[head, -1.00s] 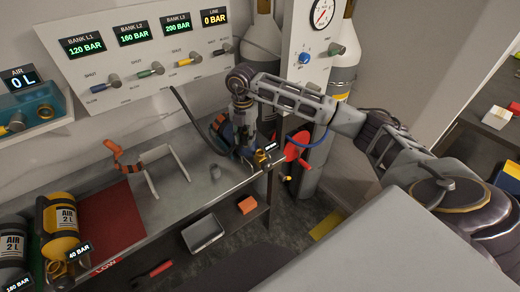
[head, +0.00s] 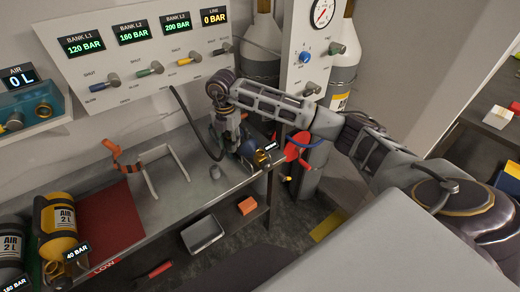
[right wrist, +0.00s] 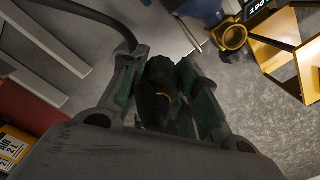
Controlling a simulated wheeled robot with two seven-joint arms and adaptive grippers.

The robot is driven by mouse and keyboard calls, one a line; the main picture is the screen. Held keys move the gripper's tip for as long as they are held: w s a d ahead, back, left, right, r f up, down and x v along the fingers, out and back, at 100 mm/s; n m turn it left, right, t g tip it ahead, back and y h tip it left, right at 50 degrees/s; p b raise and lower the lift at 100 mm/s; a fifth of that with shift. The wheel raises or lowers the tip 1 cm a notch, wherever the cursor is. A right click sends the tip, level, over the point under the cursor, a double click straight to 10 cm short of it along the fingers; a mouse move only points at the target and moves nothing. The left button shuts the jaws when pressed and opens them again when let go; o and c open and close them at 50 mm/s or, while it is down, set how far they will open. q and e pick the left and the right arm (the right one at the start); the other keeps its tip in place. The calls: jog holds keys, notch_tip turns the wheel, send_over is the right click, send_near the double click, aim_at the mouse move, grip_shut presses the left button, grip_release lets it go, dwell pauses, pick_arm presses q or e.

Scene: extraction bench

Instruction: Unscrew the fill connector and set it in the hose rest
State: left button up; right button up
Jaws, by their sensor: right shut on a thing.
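My right gripper (head: 228,150) is above the bench, left of the blue cylinder. In the right wrist view my right gripper (right wrist: 158,100) is shut on the fill connector (right wrist: 160,78), a dark piece with a thin yellow band. The black hose (head: 187,108) runs from the panel down to the gripper. The cylinder's brass valve (head: 262,158) also shows in the right wrist view (right wrist: 232,38), with the connector apart from it. A pale two-armed bracket (head: 150,178), which looks like the hose rest, stands left of the gripper. My left gripper is not in view.
A red paddle (head: 298,147) is beyond the bench's right end.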

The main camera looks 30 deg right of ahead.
jog(key=w+a+f+b, duration=0.1)
jog(key=w+a+f, duration=0.1)
jog(key=a, duration=0.5)
jog(key=shift+w+a+f+b, duration=0.2)
jog(key=shift+w+b, duration=0.1)
jog(key=shift+w, duration=0.15)
dwell(0.4)
jog(key=shift+r, duration=0.1)
dwell(0.5)
jog(key=shift+f+b, duration=0.5)
jog(key=shift+f, duration=0.6)
dwell(1.2)
jog(key=shift+f+b, duration=1.05)
jog(key=shift+f, duration=1.2)
dwell(1.1)
